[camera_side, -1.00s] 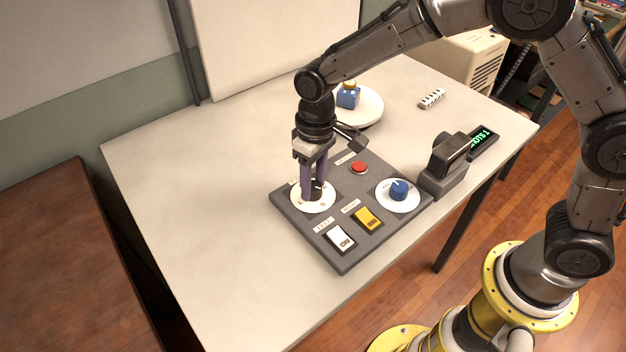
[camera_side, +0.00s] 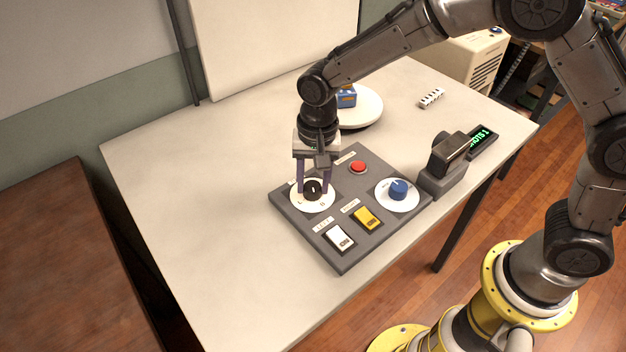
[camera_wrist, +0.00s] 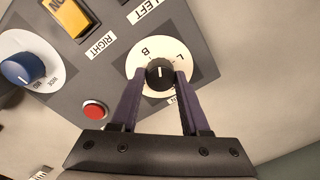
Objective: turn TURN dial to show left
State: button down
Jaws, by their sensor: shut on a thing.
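The TURN dial is a black knob (camera_wrist: 160,77) on a white disc (camera_wrist: 152,48). In the side view the knob (camera_side: 314,189) is on the panel's left part. In the wrist view the letters B and L show on the disc, and the knob's white mark points up between them. The label by the disc is mostly hidden behind a finger. My gripper (camera_side: 313,191) points down over the dial, its two purple fingers on opposite sides of the knob, shut on it. It also shows in the wrist view (camera_wrist: 159,74).
The grey panel (camera_side: 345,254) also carries a red button (camera_side: 358,167), a blue dial (camera_side: 398,188), a yellow switch (camera_side: 367,218) and a white switch (camera_side: 340,238). A small green-lit display (camera_side: 481,141) stands to the right. The table left of the panel is clear.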

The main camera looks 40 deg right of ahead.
aim_at(315, 188)
jog(key=m, duration=0.6)
jog(key=shift+r, duration=0.1)
jog(key=m, duration=0.6)
dwell(0.4)
jog(key=shift+c, duration=1.9)
grip_release()
jog(key=shift+h, duration=0.3)
notch_tip(315, 188, up, 14)
jog(key=shift+s, duration=0.35)
